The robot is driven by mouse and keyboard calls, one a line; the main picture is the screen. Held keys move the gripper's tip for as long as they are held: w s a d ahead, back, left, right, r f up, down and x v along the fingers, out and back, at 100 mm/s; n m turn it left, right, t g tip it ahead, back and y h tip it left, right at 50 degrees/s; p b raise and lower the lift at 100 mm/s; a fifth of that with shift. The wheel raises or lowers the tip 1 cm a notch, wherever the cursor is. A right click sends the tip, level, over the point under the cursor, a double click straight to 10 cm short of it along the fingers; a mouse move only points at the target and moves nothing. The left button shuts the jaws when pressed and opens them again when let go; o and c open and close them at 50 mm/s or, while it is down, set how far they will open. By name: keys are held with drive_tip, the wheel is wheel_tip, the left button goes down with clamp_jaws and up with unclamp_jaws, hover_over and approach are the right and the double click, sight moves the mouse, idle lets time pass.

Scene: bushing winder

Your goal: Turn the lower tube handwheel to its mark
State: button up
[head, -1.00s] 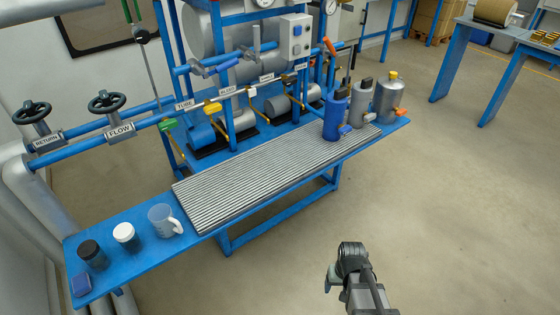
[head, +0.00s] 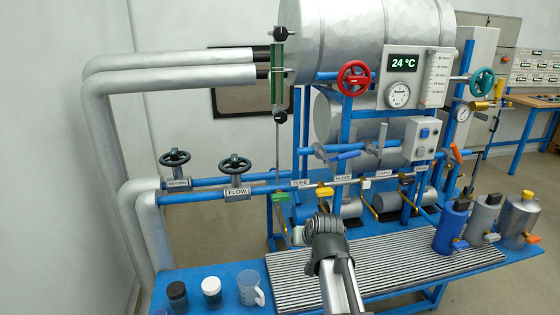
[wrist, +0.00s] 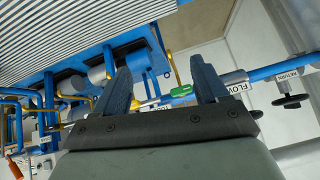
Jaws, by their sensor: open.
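A vertical tube with green bars (head: 277,82) stands at the left end of the big silver tank in the head view. A black knob-like handwheel (head: 280,117) sits at its lower end, and a similar black one (head: 280,31) sits at its top. The mark on the lower handwheel is too small to make out. My gripper (wrist: 165,80) is open and empty in the wrist view, its two dark blue fingers apart. A green valve handle (wrist: 181,91) shows between the fingers, beyond them. In the head view my arm stands in front of the bench, below and right of the handwheel; its fingers are hidden there.
The FLOW (head: 235,165) and RETURN (head: 174,158) wheels sit on pipes to the left. A red wheel (head: 353,78) is right of the tube. Two thick grey pipes (head: 180,75) run in from the left. A ribbed mat (head: 400,267), jars and bottles occupy the bench.

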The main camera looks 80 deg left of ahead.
drive_tip(key=s+a+r+n+y, duration=0.1)
drive_tip(key=s+a+r, duration=0.1)
drive_tip(key=a+r, duration=0.3)
drive_tip(key=s+a+r+y, duration=0.2)
drive_tip(key=r, duration=0.6)
drive_tip(key=n+y, duration=0.4)
drive_tip(key=y, duration=0.3)
approach(281, 117)
drive_tip(key=a, duration=1.3)
drive_tip(key=shift+s, duration=0.1)
drive_tip(key=c, duration=1)
